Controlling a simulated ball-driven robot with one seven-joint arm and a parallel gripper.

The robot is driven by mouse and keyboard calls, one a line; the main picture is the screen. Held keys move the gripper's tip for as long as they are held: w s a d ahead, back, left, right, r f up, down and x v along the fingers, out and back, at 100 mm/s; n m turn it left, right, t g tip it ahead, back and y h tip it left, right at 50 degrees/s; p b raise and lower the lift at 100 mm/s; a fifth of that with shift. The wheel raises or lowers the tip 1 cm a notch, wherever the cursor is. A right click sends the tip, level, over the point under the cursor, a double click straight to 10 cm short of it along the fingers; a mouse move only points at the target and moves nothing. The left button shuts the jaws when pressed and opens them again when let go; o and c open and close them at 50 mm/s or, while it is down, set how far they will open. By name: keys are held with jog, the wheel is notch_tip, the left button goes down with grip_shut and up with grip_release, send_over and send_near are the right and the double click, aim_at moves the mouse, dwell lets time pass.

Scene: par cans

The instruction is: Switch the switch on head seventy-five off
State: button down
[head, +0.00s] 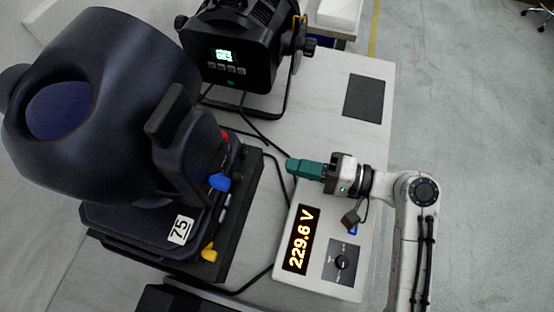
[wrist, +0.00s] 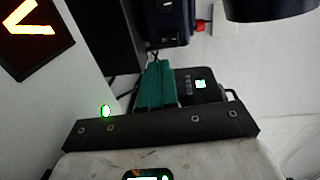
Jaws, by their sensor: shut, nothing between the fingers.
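The fingers also show in the wrist view (wrist: 157,66).
A blue plug (head: 220,181) and a yellow plug (head: 209,252) stick out of the base. A black par can (head: 232,50) stands at the back. Black cables cross the table.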

jog(key=shift+v, duration=1.3)
jog(key=shift+r, duration=0.15)
